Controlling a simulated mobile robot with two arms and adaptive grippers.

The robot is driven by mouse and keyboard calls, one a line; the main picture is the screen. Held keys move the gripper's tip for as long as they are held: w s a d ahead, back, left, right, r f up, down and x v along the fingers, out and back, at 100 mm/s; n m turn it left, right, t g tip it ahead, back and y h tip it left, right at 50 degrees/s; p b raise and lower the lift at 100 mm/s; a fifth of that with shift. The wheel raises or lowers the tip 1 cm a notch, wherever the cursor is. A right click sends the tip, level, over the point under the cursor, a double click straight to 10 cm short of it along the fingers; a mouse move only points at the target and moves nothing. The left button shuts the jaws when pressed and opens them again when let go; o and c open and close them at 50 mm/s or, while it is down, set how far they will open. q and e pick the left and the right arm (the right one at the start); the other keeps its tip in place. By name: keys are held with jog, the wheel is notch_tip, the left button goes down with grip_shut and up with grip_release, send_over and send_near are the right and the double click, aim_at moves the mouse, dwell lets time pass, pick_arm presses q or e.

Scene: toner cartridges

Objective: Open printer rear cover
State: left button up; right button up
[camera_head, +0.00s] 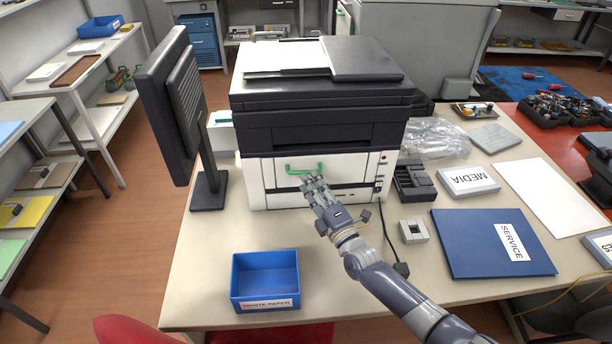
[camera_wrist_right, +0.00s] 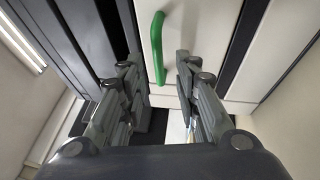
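The printer (camera_head: 320,110) stands on the table with its white lower panel, the rear cover (camera_head: 341,173), facing me. The cover looks closed. My right gripper (camera_head: 308,181) is just in front of the cover, a little below the handle. In the right wrist view the green handle (camera_wrist_right: 158,48) is ahead of my right gripper (camera_wrist_right: 157,62), whose two fingers are spread apart with nothing between them. The handle appears apart from the fingers. My left gripper is in neither view.
A blue waste paper bin (camera_head: 266,284) sits at the table's front left. A monitor (camera_head: 176,105) stands left of the printer. A blue service binder (camera_head: 490,243), a media box (camera_head: 468,180) and a small grey block (camera_head: 413,231) lie on the right. The table between bin and printer is clear.

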jog(key=x, duration=0.3)
jog(key=shift+w, duration=0.3)
jog(key=shift+r, duration=0.1)
jog(key=shift+c, duration=0.6)
jog(key=shift+s, duration=0.1)
grip_shut()
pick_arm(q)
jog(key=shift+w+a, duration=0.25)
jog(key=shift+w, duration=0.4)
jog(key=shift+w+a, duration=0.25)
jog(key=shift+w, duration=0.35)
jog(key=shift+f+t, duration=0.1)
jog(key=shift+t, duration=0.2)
